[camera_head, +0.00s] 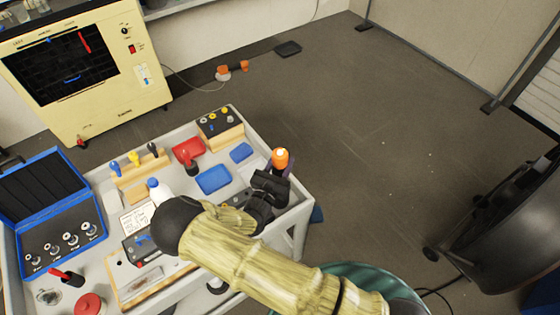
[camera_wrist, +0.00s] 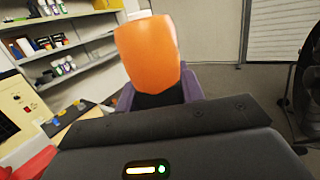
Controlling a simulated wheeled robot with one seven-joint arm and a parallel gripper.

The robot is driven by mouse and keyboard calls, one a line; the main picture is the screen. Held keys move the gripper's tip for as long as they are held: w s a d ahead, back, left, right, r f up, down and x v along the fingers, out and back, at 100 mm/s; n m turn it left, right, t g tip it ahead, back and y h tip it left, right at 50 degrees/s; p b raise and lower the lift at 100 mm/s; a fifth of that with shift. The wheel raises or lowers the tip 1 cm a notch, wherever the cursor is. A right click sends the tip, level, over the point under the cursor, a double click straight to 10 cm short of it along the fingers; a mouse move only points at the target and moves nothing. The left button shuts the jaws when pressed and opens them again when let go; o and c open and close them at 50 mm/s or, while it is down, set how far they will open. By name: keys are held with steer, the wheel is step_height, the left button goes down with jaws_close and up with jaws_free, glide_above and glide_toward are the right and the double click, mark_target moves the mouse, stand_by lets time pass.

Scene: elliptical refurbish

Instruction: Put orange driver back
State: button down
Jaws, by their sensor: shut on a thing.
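The orange driver (camera_head: 280,158) is upright in my gripper (camera_head: 272,181), with its orange handle above the fingers. In the wrist view its handle (camera_wrist: 147,54) is large and close, between the purple-grey fingers (camera_wrist: 155,95). My gripper is shut on it, above the right end of the cart (camera_head: 294,215). The driver's shaft is hidden by the gripper. A wooden rack (camera_head: 133,175) on the cart holds blue, yellow and black-handled drivers upright.
A red tool (camera_head: 188,150), blue trays (camera_head: 213,179) and a wooden block with knobs (camera_head: 220,127) stand on the cart. An open blue case (camera_head: 60,215) is at its left. A yellow machine (camera_head: 85,70) stands behind. The floor to the right is mostly clear.

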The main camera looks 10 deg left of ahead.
steer(key=shift+f+b, duration=0.3)
steer(key=shift+f, duration=0.15)
stand_by(0.3)
steer(key=c, duration=0.8)
jaws_free()
steer(key=shift+s+f, duration=0.1)
steer(key=shift+s, duration=0.05)
